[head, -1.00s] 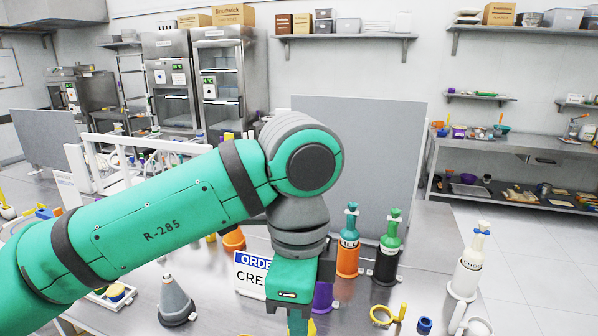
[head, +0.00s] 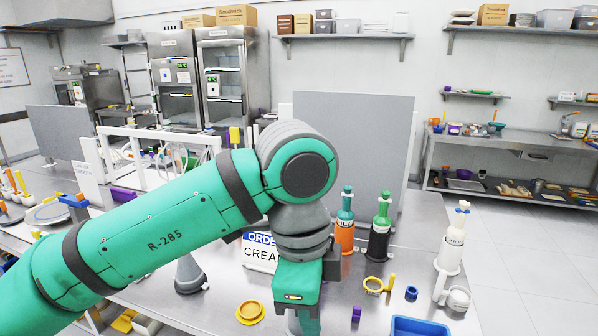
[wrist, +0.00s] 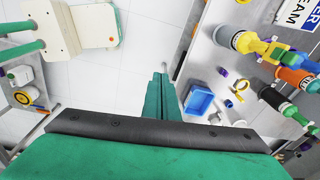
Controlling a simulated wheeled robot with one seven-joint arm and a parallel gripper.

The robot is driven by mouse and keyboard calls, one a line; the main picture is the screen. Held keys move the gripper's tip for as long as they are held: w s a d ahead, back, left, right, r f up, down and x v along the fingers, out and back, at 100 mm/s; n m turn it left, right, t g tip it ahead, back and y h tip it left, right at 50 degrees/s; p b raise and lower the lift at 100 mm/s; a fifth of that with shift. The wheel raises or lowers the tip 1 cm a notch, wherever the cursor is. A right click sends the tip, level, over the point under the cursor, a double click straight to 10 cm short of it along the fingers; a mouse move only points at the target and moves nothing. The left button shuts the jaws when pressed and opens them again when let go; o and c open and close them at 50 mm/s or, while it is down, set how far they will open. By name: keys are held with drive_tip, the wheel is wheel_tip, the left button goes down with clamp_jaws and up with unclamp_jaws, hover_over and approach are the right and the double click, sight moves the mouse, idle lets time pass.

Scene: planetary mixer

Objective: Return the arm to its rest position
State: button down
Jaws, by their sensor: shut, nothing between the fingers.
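My arm reaches from the lower left of the head view, bends at the elbow, and its wrist hangs down in the middle. My gripper (head: 308,324) is at the bottom of the head view, its lower end cut off by the frame. In the wrist view my gripper's green fingers (wrist: 158,88) are together with nothing between them. They show against the white floor beside the table edge, apart from the objects there.
The steel table (head: 345,292) bears a grey cone (head: 190,275), orange bottle (head: 345,235), black bottle (head: 379,245), white bottle (head: 451,252), yellow ring (head: 374,284) and blue tray (head: 420,327). A grey panel (head: 355,140) stands behind. Floor at right (head: 530,260) is clear.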

drive_tip(key=w+d+n+t+h, duration=0.25)
drive_tip(key=w+d+h, duration=0.25)
drive_tip(key=d+h, duration=0.3)
drive_tip(key=w+d+n+t+h, duration=0.25)
drive_tip(key=w+d+h, duration=0.35)
drive_tip(key=d, duration=0.3)
drive_tip(key=a+f+n+t+y, duration=0.4)
drive_tip(key=f+n+t, duration=0.35)
drive_tip(key=f, duration=0.35)
drive_tip(key=a+f+n+t+y, duration=0.4)
drive_tip(key=f+n+t, duration=0.2)
drive_tip(key=f+n, duration=0.4)
drive_tip(key=s+a+f+n+g+y, duration=0.1)
drive_tip(key=s+a+f+y, duration=0.15)
drive_tip(key=s+f, duration=0.4)
drive_tip(key=s+a+f+n+g+y, duration=0.1)
drive_tip(key=s+a+f+y, duration=0.15)
drive_tip(key=s+f, duration=0.4)
drive_tip(key=s+a+f+m+y, duration=0.1)
drive_tip(key=s+a+m, duration=0.1)
drive_tip(key=s, duration=0.8)
drive_tip(key=s+a+f+m+g+y, duration=0.1)
drive_tip(key=s+a+f+m, duration=0.1)
drive_tip(key=s, duration=0.9)
drive_tip(key=shift+s+a+f, duration=0.2)
drive_tip(key=shift+a+f, duration=0.1)
drive_tip(key=shift+a, duration=0.55)
